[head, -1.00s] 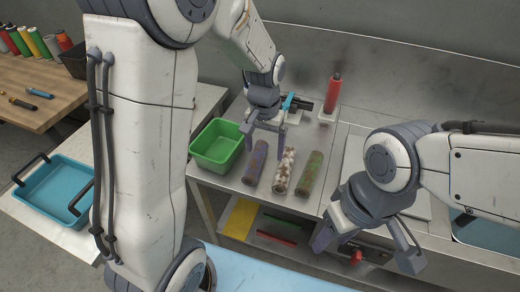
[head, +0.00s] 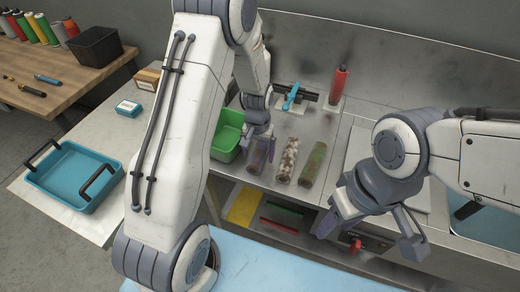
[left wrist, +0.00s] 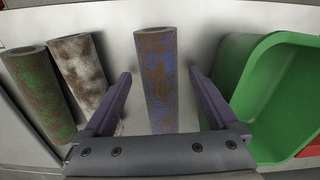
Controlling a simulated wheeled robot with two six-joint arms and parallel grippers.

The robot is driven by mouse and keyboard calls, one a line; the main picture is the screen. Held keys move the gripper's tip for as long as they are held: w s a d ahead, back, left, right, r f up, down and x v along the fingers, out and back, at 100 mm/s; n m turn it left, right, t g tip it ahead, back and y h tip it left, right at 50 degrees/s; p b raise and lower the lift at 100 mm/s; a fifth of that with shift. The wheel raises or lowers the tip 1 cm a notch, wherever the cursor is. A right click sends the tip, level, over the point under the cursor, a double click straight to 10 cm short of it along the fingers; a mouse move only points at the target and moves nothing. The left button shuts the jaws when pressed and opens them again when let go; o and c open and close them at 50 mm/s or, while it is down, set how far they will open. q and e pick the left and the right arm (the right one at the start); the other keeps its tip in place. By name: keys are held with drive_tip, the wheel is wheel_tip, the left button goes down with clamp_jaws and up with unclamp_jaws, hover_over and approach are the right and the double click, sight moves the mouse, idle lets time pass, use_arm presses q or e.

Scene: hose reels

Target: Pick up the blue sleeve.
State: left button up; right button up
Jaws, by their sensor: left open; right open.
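The blue sleeve (left wrist: 157,75) is a hollow tube, blue with brown rust-like patches. In the left wrist view it lies between the two open fingers of my left gripper (left wrist: 160,100), with a gap on each side. In the head view my left gripper (head: 258,142) is above the sleeve (head: 257,160) and hides part of it. My right gripper (head: 370,235) is open and empty, in front of the steel counter at the right, away from the sleeve.
A white-and-brown tube (head: 291,160) and a green-and-brown tube (head: 313,164) lie beside the sleeve on the counter. A green bin (head: 226,138) stands close on the other side. A red bottle (head: 339,88) and a blue-handled tool (head: 291,97) are behind.

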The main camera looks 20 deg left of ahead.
use_arm(q)
drive_tip(key=shift+f, duration=0.3)
clamp_jaws()
drive_tip(key=shift+r, duration=0.15)
